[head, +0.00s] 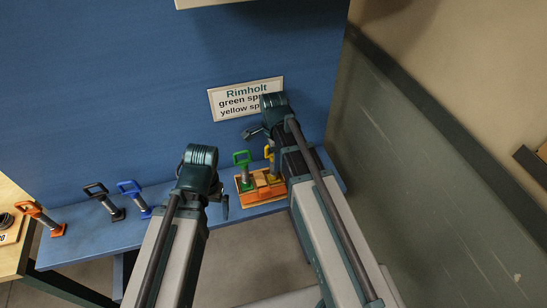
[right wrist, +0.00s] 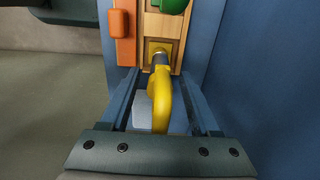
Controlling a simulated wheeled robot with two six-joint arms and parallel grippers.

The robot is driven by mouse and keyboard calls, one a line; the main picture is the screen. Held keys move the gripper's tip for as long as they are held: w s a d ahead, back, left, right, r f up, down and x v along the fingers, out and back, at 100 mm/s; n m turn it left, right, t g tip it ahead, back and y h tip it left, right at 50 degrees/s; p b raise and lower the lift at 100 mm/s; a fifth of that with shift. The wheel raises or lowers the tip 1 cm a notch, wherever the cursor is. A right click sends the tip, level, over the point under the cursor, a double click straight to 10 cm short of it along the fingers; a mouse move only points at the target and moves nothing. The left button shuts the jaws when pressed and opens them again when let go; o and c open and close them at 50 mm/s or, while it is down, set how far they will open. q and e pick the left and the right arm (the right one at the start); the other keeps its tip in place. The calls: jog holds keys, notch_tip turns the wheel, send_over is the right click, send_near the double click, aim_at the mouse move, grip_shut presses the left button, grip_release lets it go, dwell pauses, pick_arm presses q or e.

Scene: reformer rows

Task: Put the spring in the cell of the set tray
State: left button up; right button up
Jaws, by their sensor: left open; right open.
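The wooden set tray (head: 262,194) sits on the blue shelf. A green-handled spring (head: 242,159) stands upright in it. A yellow-handled spring (head: 269,153) stands in the tray beside the green one, partly hidden by my right arm. In the right wrist view the yellow spring (right wrist: 161,92) has its foot on a wooden cell of the tray (right wrist: 154,27). My right gripper (right wrist: 160,80) is open, with its fingers on either side of the yellow handle. My left gripper (head: 224,206) is open and empty, left of the tray.
A blue spring (head: 133,194), a black spring (head: 102,200) and an orange spring (head: 42,218) stand to the left. A sign (head: 245,99) reading "Rimholt" with green and yellow lines hangs on the blue wall, partly covered by my right arm. A grey panel (head: 430,190) stands at right.

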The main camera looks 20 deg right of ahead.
notch_tip(320, 180, up, 11)
jog(key=p, duration=1)
jog(key=shift+r+p, duration=0.1)
jog(key=shift+p, duration=0.2)
jog(key=shift+s+a+n, duration=0.3)
jog(key=shift+n, duration=0.1)
pick_arm(q)
notch_tip(320, 180, up, 11)
pick_arm(e)
jog(key=s+a+n, duration=0.5)
jog(key=s+n, duration=0.2)
jog(key=n, duration=0.3)
jog(key=s+a+n+h, duration=0.1)
jog(key=s+a+n, duration=0.4)
jog(key=n, duration=0.5)
jog(key=shift+s+n, duration=0.3)
jog(key=shift+s, duration=0.55)
